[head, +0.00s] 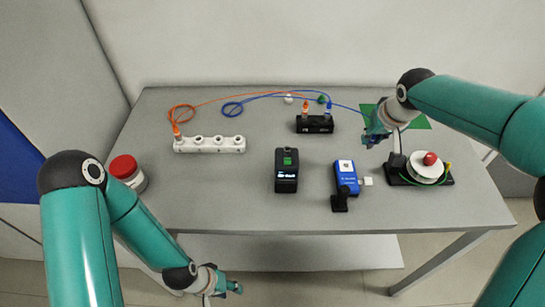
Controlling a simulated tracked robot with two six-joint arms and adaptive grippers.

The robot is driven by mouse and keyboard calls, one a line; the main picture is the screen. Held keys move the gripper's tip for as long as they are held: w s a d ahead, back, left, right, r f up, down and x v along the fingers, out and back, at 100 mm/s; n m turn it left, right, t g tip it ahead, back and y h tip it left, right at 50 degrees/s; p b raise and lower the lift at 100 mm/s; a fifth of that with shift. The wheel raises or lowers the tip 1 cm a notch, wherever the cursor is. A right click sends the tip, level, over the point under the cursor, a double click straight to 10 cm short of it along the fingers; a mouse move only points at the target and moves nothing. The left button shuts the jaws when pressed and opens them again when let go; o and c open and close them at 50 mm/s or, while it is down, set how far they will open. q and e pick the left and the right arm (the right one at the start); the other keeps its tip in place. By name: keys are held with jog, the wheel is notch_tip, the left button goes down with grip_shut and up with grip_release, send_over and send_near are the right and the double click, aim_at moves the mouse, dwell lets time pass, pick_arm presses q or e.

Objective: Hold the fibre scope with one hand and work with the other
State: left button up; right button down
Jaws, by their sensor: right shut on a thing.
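A blue handheld device (346,177) with a white label and a black foot stands near the table's middle right; it looks like the fibre scope, though I cannot be sure. A black device (286,170) with a green top and lit display stands left of it. My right gripper (374,137) is above the table's back right, shut; a blue fibre cable (281,94) runs to it, and its end is hidden in the fingers. My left gripper (232,288) is low, in front of the table's front edge and away from the devices; its finger opening is too small to tell.
A white socket strip (210,145) with an orange cable (183,108) is at back left. A black box (314,125) with orange and blue plugs stands at the back. A red-lidded jar (128,172) is left, a spool (425,168) right. The table's (225,205) front left is clear.

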jog(key=s+f+p, duration=0.1)
jog(key=s+f, duration=0.1)
jog(key=s+a+f+p, duration=0.1)
jog(key=s+f, duration=0.2)
jog(key=shift+s+a+f+p, duration=0.15)
jog(key=shift+a+p, duration=0.05)
jog(key=shift+p, duration=0.2)
pick_arm(q)
notch_tip(320, 180, up, 4)
jog(key=shift+r, duration=0.1)
